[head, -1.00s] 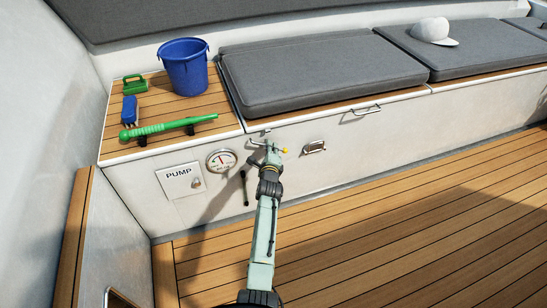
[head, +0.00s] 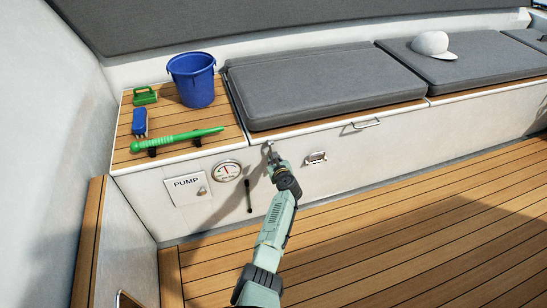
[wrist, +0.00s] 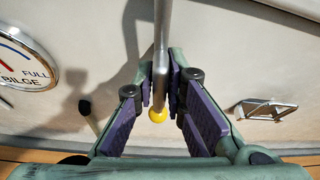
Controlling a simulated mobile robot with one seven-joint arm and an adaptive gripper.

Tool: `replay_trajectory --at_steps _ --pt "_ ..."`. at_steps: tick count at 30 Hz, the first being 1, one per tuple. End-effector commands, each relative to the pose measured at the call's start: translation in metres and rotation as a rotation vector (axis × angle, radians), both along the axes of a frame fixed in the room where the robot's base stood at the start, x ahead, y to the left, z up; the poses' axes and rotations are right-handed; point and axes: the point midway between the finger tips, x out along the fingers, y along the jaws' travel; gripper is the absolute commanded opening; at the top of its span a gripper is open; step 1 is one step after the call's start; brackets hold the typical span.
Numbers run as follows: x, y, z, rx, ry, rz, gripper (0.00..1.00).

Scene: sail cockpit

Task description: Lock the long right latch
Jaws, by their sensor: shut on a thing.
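The long latch is a slim metal rod (wrist: 161,40) with a yellow ball tip (wrist: 157,116). In the wrist view it hangs down almost straight between my fingers, with the ball at its lower end. My gripper (wrist: 160,85) has purple finger pads, and their far ends are closed around the rod just above the ball. In the head view my gripper (head: 272,158) is at the locker front, under the seat edge. Only a bit of the latch's upper metal (head: 268,144) shows there; my gripper hides the rest, including the ball.
A round bilge gauge (head: 227,170), a PUMP panel (head: 186,188) and a black-handled lever (head: 249,196) are left of my gripper. A metal catch (head: 316,158) and a grab handle (head: 366,123) are to its right. The wooden deck (head: 400,245) is clear.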

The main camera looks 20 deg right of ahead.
Motion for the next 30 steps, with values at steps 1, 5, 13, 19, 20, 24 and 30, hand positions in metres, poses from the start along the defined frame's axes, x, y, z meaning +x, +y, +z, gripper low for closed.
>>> replay_trajectory --at_steps 1,5,13,19,20,24,30 --pt "0.0013 0.0002 0.0036 0.033 -0.001 0.000 0.00" --pt "0.0016 0.0008 0.0033 0.104 0.001 0.001 0.00" --pt "0.0011 0.0008 0.0017 0.185 0.005 0.002 0.00" --pt "0.0011 0.0010 0.0009 0.203 0.005 0.001 0.00" --pt "0.0011 0.0010 0.0009 0.203 0.005 0.001 0.00" --pt "0.0011 0.0012 0.0007 0.205 0.005 0.001 0.00" --pt "0.0011 0.0014 0.0006 0.204 0.005 0.002 0.16"
